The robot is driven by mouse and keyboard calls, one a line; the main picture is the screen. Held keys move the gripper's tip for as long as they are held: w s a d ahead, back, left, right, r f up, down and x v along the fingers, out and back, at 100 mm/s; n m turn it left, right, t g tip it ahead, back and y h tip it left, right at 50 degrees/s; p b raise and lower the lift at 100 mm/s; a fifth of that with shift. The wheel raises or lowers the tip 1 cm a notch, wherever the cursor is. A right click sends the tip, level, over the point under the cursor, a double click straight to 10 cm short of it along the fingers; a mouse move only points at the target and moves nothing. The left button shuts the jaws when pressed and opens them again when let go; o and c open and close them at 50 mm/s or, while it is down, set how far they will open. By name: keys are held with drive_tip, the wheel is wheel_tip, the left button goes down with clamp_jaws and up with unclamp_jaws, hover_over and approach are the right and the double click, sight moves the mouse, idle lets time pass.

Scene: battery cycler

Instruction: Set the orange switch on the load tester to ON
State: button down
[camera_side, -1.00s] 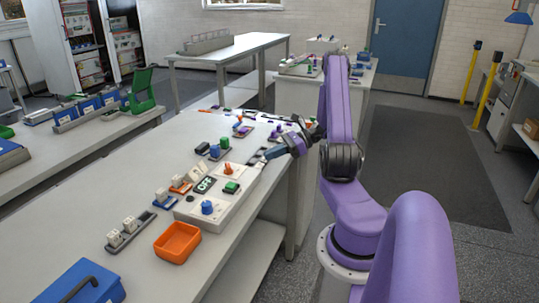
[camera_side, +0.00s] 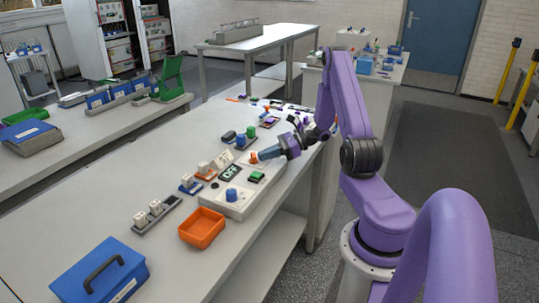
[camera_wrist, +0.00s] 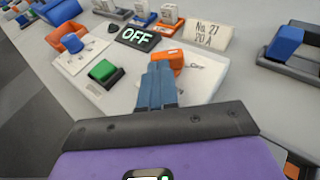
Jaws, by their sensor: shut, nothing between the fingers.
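The load tester (camera_side: 243,206) is a pale box on the bench with a blue knob (camera_side: 231,195), a green button (camera_side: 257,177) and a dark display (camera_side: 230,172). In the wrist view the display (camera_wrist: 138,38) reads OFF. The orange switch (camera_wrist: 170,57) lies just beyond my fingertips in that view; its lower part is hidden behind them. My gripper (camera_wrist: 160,68) is shut and empty, its blue fingers over the panel. In the side view my gripper (camera_side: 259,156) is right at the orange switch (camera_side: 253,157). I cannot tell whether they touch.
An orange tray (camera_side: 201,228) sits in front of the tester, and a blue case (camera_side: 101,277) stands nearer. Small holders with white blocks (camera_side: 155,208) line the left side. A label card (camera_wrist: 205,36) reading "No. 27 20 A" stands behind the switch.

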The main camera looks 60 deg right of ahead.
sight(262, 170)
drive_tip(key=shift+s+a+m+t+h, duration=0.1)
drive_tip(key=shift+a+m+t+h, duration=0.15)
drive_tip(key=shift+m+t+h, duration=0.3)
drive_tip(key=shift+s+a+m+t+h, duration=0.1)
drive_tip(key=shift+a+m+t+h, duration=0.2)
drive_tip(key=shift+m+h, duration=0.65)
drive_tip(key=shift+h, duration=0.1)
drive_tip(key=shift+a+t, duration=0.25)
drive_tip(key=shift+a, duration=0.65)
drive_tip(key=shift+w+a, duration=0.35)
drive_tip(key=shift+a, duration=0.45)
idle(0.4)
drive_tip(key=shift+s, duration=0.5)
drive_tip(key=s+r, duration=0.3)
drive_tip(key=s, duration=0.9)
drive_tip(key=shift+s+a, duration=0.2)
drive_tip(key=shift+a, duration=0.15)
